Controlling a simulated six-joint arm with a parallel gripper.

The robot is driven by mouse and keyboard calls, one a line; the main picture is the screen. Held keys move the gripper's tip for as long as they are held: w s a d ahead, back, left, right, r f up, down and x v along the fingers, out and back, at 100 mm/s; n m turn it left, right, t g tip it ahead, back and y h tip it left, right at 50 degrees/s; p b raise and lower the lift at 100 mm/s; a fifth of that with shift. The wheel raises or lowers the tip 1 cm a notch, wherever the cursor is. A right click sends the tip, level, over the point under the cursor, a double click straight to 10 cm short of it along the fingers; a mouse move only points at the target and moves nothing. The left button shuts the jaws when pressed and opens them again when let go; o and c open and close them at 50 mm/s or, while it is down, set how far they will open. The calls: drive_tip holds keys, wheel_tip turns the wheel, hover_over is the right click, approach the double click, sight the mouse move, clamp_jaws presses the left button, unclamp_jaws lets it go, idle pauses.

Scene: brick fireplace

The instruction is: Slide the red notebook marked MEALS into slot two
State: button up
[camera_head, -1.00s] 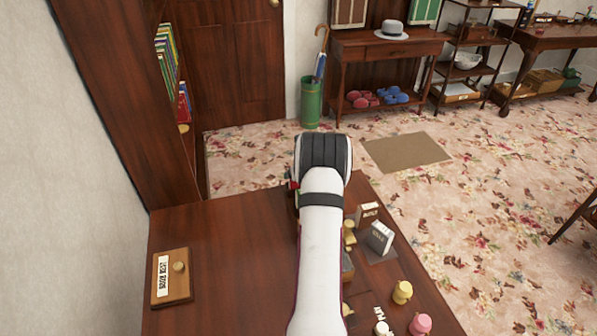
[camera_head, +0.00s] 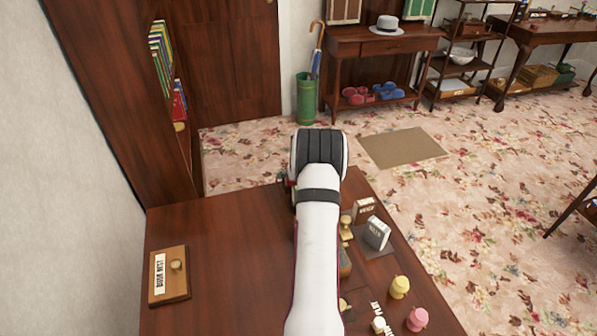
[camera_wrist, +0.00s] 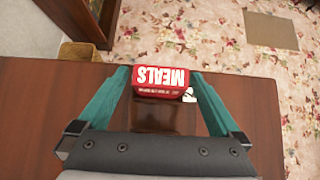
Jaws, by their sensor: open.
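The red notebook marked MEALS (camera_wrist: 160,78) shows in the wrist view near the far edge of the wooden table, its white lettering upside down. My gripper (camera_wrist: 159,73) is open, with one teal finger on each side of the notebook. I cannot tell whether either finger touches it. A dark wooden piece (camera_wrist: 160,116) lies just below the notebook in the picture; I cannot tell whether it has slots. In the head view my arm covers the notebook, and no numbered slot can be made out.
On the table (camera_head: 230,250), a wooden plaque (camera_head: 170,275) lies at left. Small boxes (camera_head: 377,232) and yellow and pink pieces (camera_head: 418,318) stand right of my arm. A bookcase (camera_head: 120,100) rises at the far left. The table's left middle is clear.

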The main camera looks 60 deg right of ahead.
drive_tip(key=v, duration=1.5)
drive_tip(key=w+a+r+n+t+y, duration=0.2)
drive_tip(key=w+a+r+n+y, duration=0.15)
drive_tip(key=w+a+n, duration=0.45)
drive_tip(key=w+a+r+n+t+y, duration=0.15)
drive_tip(key=w+a+r+n, duration=0.3)
drive_tip(key=a, duration=0.65)
drive_tip(key=a+r+n+g+y, duration=0.15)
drive_tip(key=a+n+y, duration=0.25)
drive_tip(key=a+n, duration=0.9)
drive_tip(key=s+a+n+g+y, duration=0.25)
drive_tip(key=s+a, duration=0.35)
drive_tip(key=a, duration=0.6)
drive_tip(key=s+a+f+n+g+h, duration=0.1)
drive_tip(key=s+a+n+g, duration=0.1)
drive_tip(key=s+n, duration=0.3)
drive_tip(key=s+a+f+n+g+h, duration=0.2)
drive_tip(key=s+n, duration=0.4)
drive_tip(key=s, duration=0.6)
drive_tip(key=shift+a+n+g, duration=0.3)
drive_tip(key=shift+a+g, duration=0.35)
drive_tip(key=shift+g, duration=0.4)
